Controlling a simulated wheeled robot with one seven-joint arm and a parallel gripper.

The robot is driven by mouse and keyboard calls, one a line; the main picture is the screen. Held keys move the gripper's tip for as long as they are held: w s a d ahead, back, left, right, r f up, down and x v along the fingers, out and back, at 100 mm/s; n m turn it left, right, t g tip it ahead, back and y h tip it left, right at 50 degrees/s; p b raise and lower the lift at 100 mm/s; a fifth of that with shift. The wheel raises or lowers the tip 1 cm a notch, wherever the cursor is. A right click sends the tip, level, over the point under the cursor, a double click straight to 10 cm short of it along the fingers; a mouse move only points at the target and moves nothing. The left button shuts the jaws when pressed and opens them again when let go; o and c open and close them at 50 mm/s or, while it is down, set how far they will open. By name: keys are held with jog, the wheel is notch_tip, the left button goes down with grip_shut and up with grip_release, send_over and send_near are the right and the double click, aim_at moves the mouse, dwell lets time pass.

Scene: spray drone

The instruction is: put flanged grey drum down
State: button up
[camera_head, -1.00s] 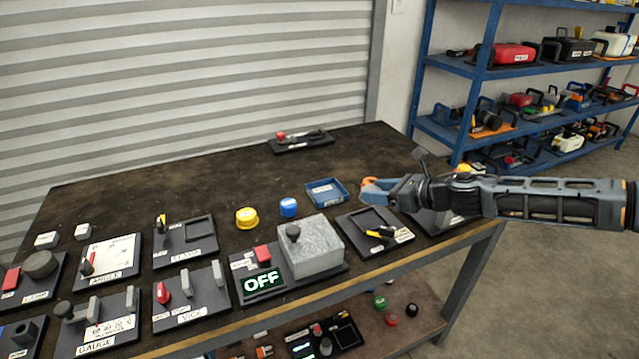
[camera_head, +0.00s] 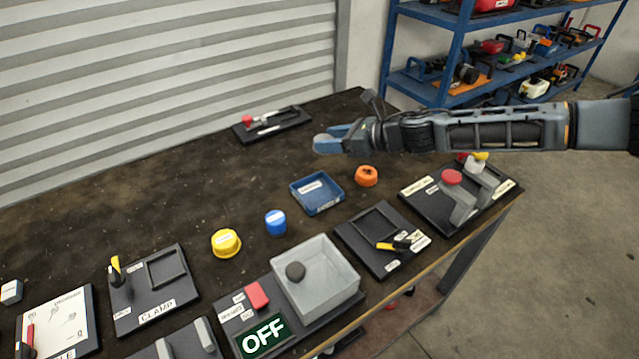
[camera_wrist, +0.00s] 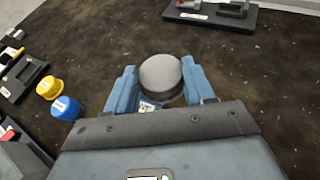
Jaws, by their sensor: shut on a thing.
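The grey drum (camera_wrist: 160,74) shows in the wrist view as a rounded dark grey top between the two blue fingers of my gripper (camera_wrist: 158,68). The fingers are shut on its sides. A small white label shows just below the top; the flange and underside are hidden. In the head view my gripper (camera_head: 327,141) is over the back right part of the dark table, beyond the blue tray (camera_head: 318,208). The drum is hidden behind the fingers there. I cannot tell whether it touches the table.
An orange cap (camera_head: 367,176) stands right of the tray; blue (camera_head: 275,222) and yellow (camera_head: 226,243) caps stand to its left. A black board with a red-ended tool (camera_head: 272,124) lies at the back. Labelled fixtures fill the front edge. Bare table lies left of my gripper.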

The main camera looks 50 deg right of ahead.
jog(key=p, duration=0.1)
send_over(323, 197)
notch_tip(323, 197, down, 5)
jog(key=shift+r, duration=0.2)
jog(key=shift+s+f, duration=0.1)
jog(key=shift+f, duration=1.9)
jog(key=shift+f, duration=0.1)
